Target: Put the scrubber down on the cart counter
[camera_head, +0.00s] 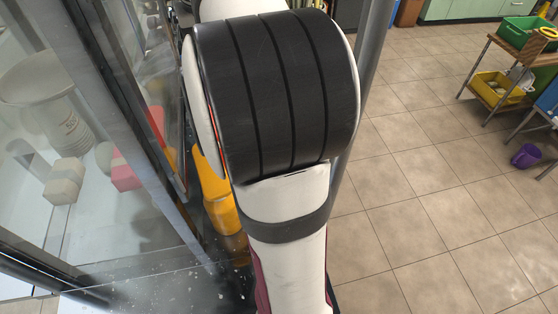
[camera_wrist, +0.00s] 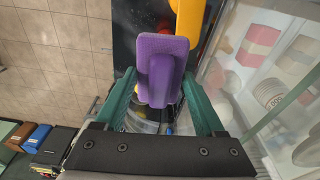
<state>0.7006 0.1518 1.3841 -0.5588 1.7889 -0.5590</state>
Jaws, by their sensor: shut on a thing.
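The scrubber (camera_wrist: 160,75) is a purple block with a raised grip. In the wrist view it sits between the green fingers of my gripper (camera_wrist: 161,100), which is shut on it. Beyond it lies a dark, flat surface (camera_wrist: 125,45), which looks like the cart counter. In the head view a wet, speckled dark surface (camera_head: 175,290) shows at the lower left. My arm fills the middle of the head view and hides my gripper and the scrubber there.
A glass case (camera_head: 120,120) stands at the left with pink and white blocks inside. A yellow-orange part (camera_head: 216,195) stands beside my arm. A metal post (camera_head: 372,50) rises behind it. Tiled floor (camera_head: 430,200) is open at the right, with a purple bucket (camera_head: 526,155) and a bench.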

